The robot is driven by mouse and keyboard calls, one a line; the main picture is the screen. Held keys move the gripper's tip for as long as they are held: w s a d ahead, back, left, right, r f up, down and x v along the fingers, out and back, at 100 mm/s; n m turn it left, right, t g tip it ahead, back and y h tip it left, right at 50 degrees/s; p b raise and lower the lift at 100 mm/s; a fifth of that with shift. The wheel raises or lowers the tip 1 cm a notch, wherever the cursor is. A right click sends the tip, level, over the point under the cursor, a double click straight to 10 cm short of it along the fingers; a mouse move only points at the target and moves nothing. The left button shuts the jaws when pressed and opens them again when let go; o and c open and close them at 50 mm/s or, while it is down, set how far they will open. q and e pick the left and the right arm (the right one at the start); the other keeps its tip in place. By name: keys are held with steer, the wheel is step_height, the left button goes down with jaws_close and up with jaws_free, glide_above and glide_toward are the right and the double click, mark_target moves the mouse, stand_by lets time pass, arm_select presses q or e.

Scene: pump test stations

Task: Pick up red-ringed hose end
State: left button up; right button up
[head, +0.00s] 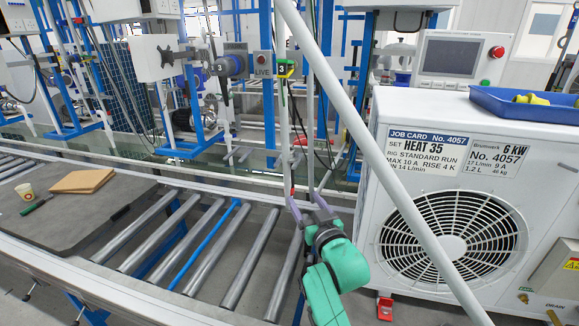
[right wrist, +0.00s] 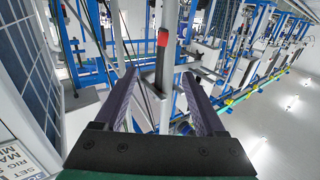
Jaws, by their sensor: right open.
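A dark hose end with a red ring (right wrist: 163,38) shows in the right wrist view, upright between the lines of my finger pads. A small red band (head: 292,190) shows in the head view just above the fingertips; it appears to be the same ring. My right gripper (head: 305,203) has its purple-grey fingers spread and pointing up and away. In the right wrist view the gripper (right wrist: 154,72) is open, with a gap on both sides of the hose end. I cannot tell how far beyond the tips it hangs. My left gripper is not in view.
A roller conveyor (head: 205,240) lies below and left of my right gripper. A white heat-pump unit (head: 375,205) with a fan grille stands close on the right. A pale slanted pole (head: 385,175) crosses the head view.

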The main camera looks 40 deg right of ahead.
mark_target(291, 183)
steer(key=p+x, duration=0.1)
steer(key=x, duration=0.2)
steer(key=p+x, duration=0.1)
steer(key=x, duration=0.3)
steer(key=p+x, duration=0.1)
steer(key=x, duration=0.3)
steer(key=shift+w+a+r, duration=0.1)
steer(key=shift+a, duration=0.35)
steer(key=shift+w+f, duration=0.2)
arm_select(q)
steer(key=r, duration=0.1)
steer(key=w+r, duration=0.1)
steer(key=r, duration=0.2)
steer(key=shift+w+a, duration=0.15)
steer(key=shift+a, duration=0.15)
arm_select(e)
steer(key=shift+r, duration=0.15)
jaws_close()
